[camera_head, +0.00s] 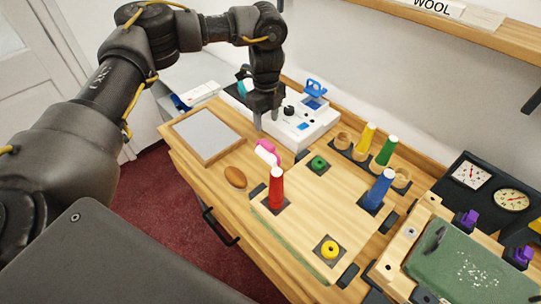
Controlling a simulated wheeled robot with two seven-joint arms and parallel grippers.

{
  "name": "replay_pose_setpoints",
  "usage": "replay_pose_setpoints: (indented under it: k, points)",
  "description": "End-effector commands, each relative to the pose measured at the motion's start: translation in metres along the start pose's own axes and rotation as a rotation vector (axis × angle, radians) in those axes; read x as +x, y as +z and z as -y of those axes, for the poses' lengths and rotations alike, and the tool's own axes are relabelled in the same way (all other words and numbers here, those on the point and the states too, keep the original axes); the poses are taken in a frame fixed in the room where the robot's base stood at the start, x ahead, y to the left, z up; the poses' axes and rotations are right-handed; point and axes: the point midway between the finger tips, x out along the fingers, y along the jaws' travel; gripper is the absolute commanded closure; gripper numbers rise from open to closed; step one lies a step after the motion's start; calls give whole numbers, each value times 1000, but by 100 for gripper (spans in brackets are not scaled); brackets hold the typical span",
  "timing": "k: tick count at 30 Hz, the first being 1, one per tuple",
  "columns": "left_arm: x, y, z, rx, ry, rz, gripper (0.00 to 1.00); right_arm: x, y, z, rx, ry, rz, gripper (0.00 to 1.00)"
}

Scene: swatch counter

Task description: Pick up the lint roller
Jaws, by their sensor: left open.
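The lint roller (266,153), which looks white and pink, lies on the wooden counter between the grey framed pad and the light wooden board. My left gripper (266,120) points down with its fingers apart and empty. In the picture it is just above and beyond the roller, in front of the white device. It is apart from the roller. My right gripper is not in view.
A white device (301,126) stands behind the roller. A red cone (276,189) stands close in front, with a blue cone (379,189) further right on the board (305,235). A brown oval object (235,177) and a grey framed pad (207,134) lie left.

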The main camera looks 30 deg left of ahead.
Motion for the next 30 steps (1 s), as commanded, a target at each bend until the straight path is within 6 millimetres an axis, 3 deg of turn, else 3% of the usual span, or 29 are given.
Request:
replay_pose_setpoints:
  k: [6, 13, 22, 30]
  points:
    - [22, -1, -1, -2, 4, -4, 51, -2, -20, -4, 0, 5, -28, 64]
    - [50, 0, 0, -1, 2, 0, 51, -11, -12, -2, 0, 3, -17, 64]
    - [62, -2, 0, -1, 3, -1, 51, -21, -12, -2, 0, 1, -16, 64]
    - [100, -6, 1, -1, 3, -1, 51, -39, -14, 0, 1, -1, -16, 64]
